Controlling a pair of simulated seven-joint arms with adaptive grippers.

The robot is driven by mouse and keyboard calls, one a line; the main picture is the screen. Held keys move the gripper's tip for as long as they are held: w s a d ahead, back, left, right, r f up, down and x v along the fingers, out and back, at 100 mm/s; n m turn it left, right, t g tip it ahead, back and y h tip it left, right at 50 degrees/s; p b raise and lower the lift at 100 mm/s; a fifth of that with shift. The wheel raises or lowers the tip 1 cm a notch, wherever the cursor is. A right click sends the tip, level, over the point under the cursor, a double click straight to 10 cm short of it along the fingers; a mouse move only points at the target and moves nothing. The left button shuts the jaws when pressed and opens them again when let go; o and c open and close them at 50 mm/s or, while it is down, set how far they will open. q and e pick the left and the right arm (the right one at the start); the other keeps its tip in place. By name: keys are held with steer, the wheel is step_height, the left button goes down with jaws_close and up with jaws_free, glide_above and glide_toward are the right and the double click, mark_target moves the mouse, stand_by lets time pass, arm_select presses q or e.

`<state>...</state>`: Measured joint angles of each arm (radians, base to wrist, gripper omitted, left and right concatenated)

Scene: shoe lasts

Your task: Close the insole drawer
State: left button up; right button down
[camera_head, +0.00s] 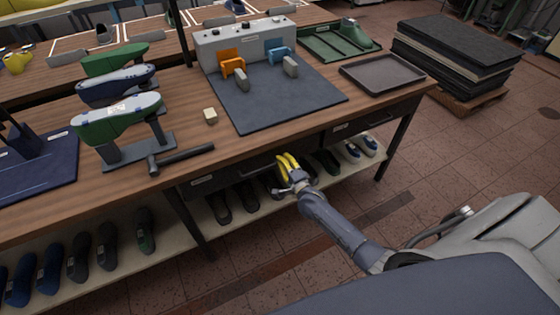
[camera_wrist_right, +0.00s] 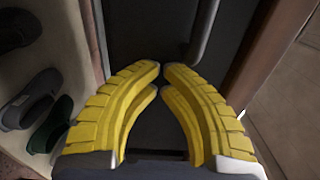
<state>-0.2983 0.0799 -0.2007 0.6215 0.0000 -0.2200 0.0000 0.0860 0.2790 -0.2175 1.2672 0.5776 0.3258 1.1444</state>
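Two dark drawers are set under the front edge of the workbench (camera_head: 190,135): a left drawer (camera_head: 228,176) and a right drawer (camera_head: 362,122). Their labels are too small to read, and I cannot tell how far either is open. My right gripper (camera_head: 287,162) is at the right end of the left drawer. In the right wrist view its yellow fingers (camera_wrist_right: 161,68) meet or nearly meet at the tips, with nothing seen between them. A dark panel (camera_wrist_right: 150,30) with a bar handle (camera_wrist_right: 203,35) lies ahead; contact is unclear. My left gripper is not in view.
Shoes stand on the lower shelf (camera_head: 175,250) below the drawers. On the bench are a hammer (camera_head: 180,158), shoe lasts on a stand (camera_head: 118,120), a dark mat (camera_head: 270,100) and a grey tray (camera_head: 382,73).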

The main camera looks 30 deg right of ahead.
steer(key=shift+d, duration=0.1)
steer(key=s, duration=1.4)
steer(key=s+f+n+g, duration=0.3)
steer(key=s+f+n, duration=0.2)
steer(key=f, duration=0.5)
steer(key=s+f+n+g, duration=0.3)
steer(key=s+f+n, duration=0.25)
steer(key=f, duration=0.45)
steer(key=s+f+n+g, duration=0.3)
steer(key=s+f+n, duration=0.25)
steer(key=f, duration=0.45)
steer(key=s+a+f+n+g, duration=0.1)
steer(key=s+f, duration=0.4)
steer(key=s, duration=0.5)
steer(key=s+a+f+n+g, duration=0.2)
steer(key=s+a+f+g, duration=0.1)
steer(key=s, duration=0.8)
steer(key=s+a+f+n+g, duration=0.2)
steer(key=s+f, duration=0.5)
steer(key=s, duration=0.4)
steer(key=shift+g, duration=0.8)
steer(key=shift+a+f, duration=0.1)
